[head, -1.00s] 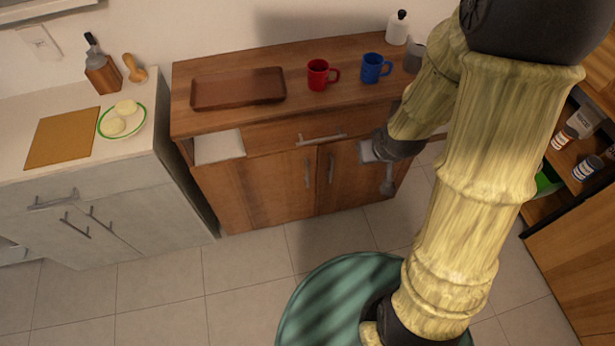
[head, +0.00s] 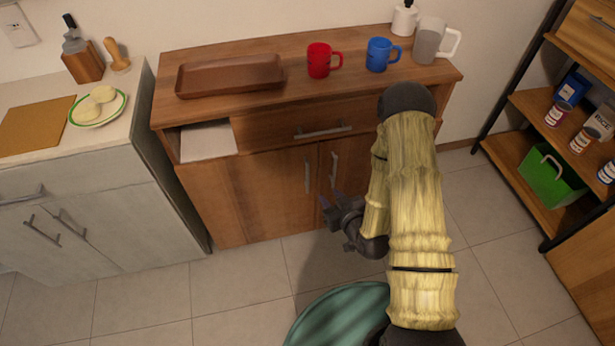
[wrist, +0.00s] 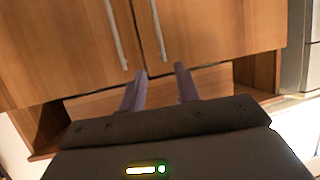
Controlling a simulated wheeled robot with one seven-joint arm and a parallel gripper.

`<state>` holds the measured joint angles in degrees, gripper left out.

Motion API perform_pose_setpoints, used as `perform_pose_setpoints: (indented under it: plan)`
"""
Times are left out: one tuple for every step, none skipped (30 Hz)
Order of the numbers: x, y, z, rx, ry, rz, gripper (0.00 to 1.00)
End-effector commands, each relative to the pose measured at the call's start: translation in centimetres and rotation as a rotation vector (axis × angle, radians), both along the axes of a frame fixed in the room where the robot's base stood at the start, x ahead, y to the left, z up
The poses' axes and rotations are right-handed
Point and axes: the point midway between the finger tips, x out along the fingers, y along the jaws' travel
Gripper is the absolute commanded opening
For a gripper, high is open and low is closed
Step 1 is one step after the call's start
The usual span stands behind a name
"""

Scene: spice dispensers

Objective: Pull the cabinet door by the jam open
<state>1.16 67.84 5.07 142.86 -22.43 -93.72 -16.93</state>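The wooden cabinet (head: 230,205) has two closed doors with upright metal handles side by side: the left door's handle (head: 307,174) and the right door's handle (head: 333,170). My gripper (head: 326,205) is in front of these doors, below the handles in the head view. In the wrist view my gripper (wrist: 160,70) is open with nothing between its fingers.
A brown tray (head: 230,75), a red mug (head: 320,62), a blue mug (head: 380,55) and a grey pitcher (head: 430,42) stand on the cabinet top. A green bin (head: 552,178) sits on the right shelf. Grey cabinets (head: 80,225) stand left.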

Motion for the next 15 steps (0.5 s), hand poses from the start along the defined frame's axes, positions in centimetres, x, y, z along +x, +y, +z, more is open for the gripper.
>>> perform_pose_setpoints:
  plan:
    - [0.0, 0.0, 0.1, 0.001, -0.002, 0.000, 0.32]
    - [0.0, 0.0, 0.2, 0.001, -0.002, 0.000, 0.32]
    - [0.0, 0.0, 0.2, 0.000, -0.001, 0.000, 0.32]
    - [0.0, 0.0, 0.2, 0.000, -0.001, 0.000, 0.32]
    - [0.0, 0.0, 0.2, 0.000, -0.001, 0.000, 0.32]
    - [0.0, 0.0, 0.2, 0.000, 0.000, 0.000, 0.32]
    - [0.1, 0.0, 0.2, 0.000, 0.000, 0.000, 0.32]
    - [0.1, 0.0, 0.1, 0.000, 0.000, 0.000, 0.32]
    - [0.2, 0.1, 0.1, -0.001, 0.000, 0.000, 0.32]
    - [0.3, 0.1, 0.0, -0.001, 0.000, 0.000, 0.32]
    - [0.4, 0.2, 0.0, -0.001, 0.000, 0.000, 0.32]
    - [0.6, 0.3, -0.1, 0.000, 0.000, 0.001, 0.32]
    - [0.8, 0.4, -0.2, 0.000, -0.001, 0.001, 0.32]
    - [1.1, 0.6, -0.4, 0.000, -0.002, 0.001, 0.32]
    - [1.5, 0.8, -0.6, 0.000, -0.001, 0.001, 0.32]
